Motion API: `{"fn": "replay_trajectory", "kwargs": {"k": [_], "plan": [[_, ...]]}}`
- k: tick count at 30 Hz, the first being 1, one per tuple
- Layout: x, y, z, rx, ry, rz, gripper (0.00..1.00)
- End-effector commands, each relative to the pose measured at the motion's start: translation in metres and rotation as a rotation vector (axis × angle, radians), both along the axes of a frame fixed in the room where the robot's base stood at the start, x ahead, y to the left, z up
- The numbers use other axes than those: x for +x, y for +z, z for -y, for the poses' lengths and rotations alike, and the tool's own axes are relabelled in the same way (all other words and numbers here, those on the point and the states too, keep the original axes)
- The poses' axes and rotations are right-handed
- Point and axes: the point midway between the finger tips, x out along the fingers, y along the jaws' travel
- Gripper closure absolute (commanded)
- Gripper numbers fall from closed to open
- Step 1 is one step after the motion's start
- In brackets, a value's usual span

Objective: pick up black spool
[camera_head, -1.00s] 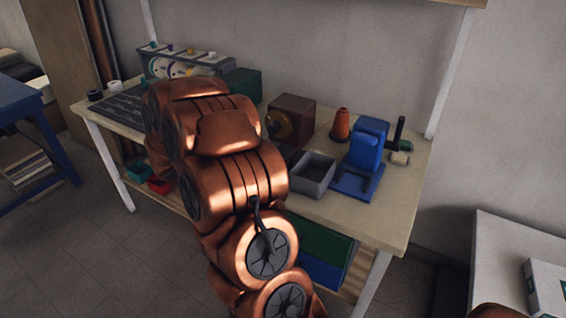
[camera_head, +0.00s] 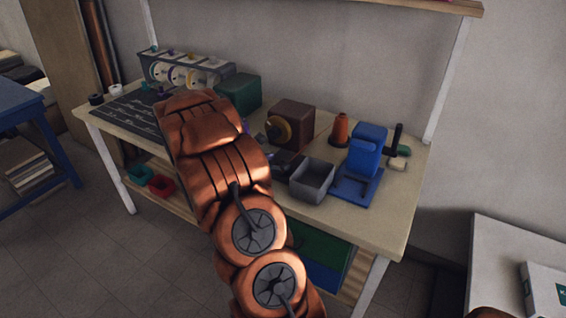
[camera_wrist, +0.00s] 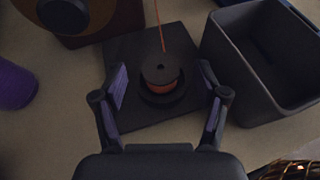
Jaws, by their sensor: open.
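In the wrist view a small black spool (camera_wrist: 160,72) with an orange band around it stands upright on a round dark foot on a square black base (camera_wrist: 118,47). A thin orange thread runs from it toward the top of the picture. My gripper (camera_wrist: 162,80) is open, with one purple-padded finger on each side of the spool. I see no clear contact, and the height of the fingertips above the base is hard to judge. In the head view my arm hides the gripper. Another black spool-like ring (camera_head: 96,99) lies at the table's far left corner.
A grey open bin (camera_wrist: 250,75) stands close on the right. A brown box (camera_head: 291,120) with a yellow disc is behind the base. A purple cone (camera_wrist: 14,85) is at the left. An orange cone (camera_head: 340,130) and a blue stand (camera_head: 362,165) are farther right.

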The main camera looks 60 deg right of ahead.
Motion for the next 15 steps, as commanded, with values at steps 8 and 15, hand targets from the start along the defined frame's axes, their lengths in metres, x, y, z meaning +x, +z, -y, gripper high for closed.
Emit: {"fn": "replay_trajectory", "kwargs": {"k": [8,15], "plan": [[-0.0037,-0.0046,0.0121,-0.001,-0.001,-0.001,0.27],[-0.0035,-0.0051,0.0118,-0.001,0.0,0.0,0.31]]}}
